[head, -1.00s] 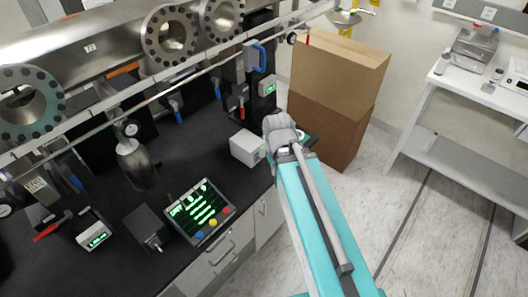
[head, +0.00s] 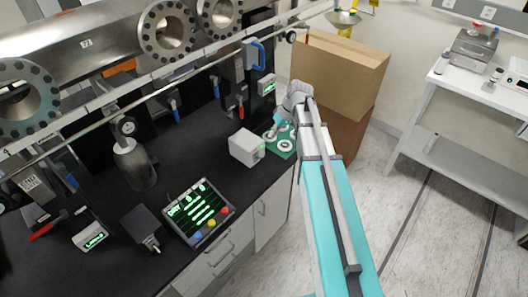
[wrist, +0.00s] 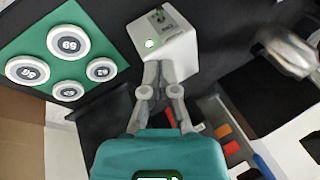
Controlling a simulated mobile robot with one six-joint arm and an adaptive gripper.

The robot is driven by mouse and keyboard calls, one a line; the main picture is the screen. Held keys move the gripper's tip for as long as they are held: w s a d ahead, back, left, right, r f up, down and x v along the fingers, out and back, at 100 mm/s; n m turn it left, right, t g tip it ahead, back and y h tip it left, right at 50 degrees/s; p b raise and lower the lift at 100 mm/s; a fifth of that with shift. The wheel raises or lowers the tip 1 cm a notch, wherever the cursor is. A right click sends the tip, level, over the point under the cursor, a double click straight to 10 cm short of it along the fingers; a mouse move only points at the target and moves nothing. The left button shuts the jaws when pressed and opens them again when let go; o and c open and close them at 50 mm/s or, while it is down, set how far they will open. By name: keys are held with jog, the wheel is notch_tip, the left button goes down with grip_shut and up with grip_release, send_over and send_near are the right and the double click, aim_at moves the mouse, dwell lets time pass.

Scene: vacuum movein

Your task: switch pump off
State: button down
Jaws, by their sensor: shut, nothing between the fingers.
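A small white box (head: 247,147) stands on the black bench, left of my wrist; it may be the pump's box, but I cannot tell for sure. In the head view my gripper (head: 272,132) is small and partly hidden by my wrist, just right of the box.
A green mat (head: 294,151) with several white numbered discs lies right of the box, by the bench edge. A control panel (head: 200,212) with lit bars and coloured buttons lies nearer. Steel flanges and a rail hang above the bench. Cardboard boxes (head: 338,72) stand behind.

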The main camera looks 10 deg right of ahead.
aim_at(258, 157)
jog(key=shift+f, duration=0.1)
dwell(0.3)
jog(key=b+x, duration=0.9)
jog(key=shift+s+a+f, duration=0.1)
jog(key=shift+a+f, duration=0.1)
jog(key=shift+f, duration=0.15)
dwell(0.3)
